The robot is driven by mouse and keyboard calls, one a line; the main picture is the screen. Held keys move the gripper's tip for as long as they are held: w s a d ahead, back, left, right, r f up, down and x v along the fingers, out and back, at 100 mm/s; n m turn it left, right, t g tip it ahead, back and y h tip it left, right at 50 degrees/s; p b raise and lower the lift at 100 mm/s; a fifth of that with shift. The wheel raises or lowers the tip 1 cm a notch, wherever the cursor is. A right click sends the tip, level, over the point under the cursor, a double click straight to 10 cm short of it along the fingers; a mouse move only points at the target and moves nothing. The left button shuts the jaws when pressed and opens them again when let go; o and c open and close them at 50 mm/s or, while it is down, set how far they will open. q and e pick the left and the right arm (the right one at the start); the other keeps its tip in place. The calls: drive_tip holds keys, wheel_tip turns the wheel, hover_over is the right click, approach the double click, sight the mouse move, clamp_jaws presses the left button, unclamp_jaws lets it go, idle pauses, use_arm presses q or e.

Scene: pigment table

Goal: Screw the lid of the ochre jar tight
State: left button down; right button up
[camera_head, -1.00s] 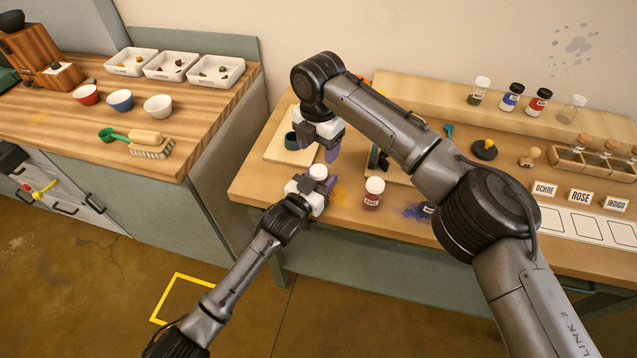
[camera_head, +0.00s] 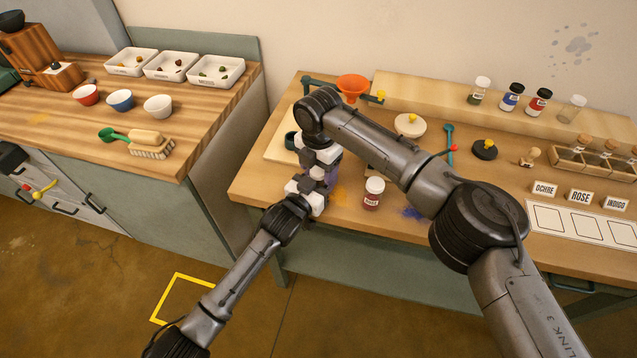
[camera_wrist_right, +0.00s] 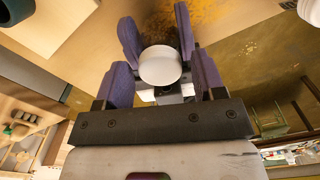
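The jar with the white lid, its label not visible, stands in my left gripper (camera_head: 318,199) at the bench's front left. The left fingers appear to flank the jar. My right gripper (camera_head: 320,178) is directly above it, pointing down. In the wrist view the right fingers (camera_wrist_right: 161,80) are spread either side of the lid, with gaps; they look open. In the head view the right hand hides the lid.
A white-lidded rose jar (camera_head: 373,193) stands just right of the grippers. Ochre powder (camera_head: 341,196) and blue powder (camera_head: 412,213) lie on the bench. An orange funnel (camera_head: 353,87) is on a stand behind. Label cards and a white marked strip (camera_head: 584,230) are farther right.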

drive_tip(key=c, duration=0.9)
drive_tip(key=shift+m, duration=1.6)
drive_tip(key=o, duration=1)
drive_tip(key=shift+o, duration=0.2)
drive_tip(key=shift+r, duration=2.25)
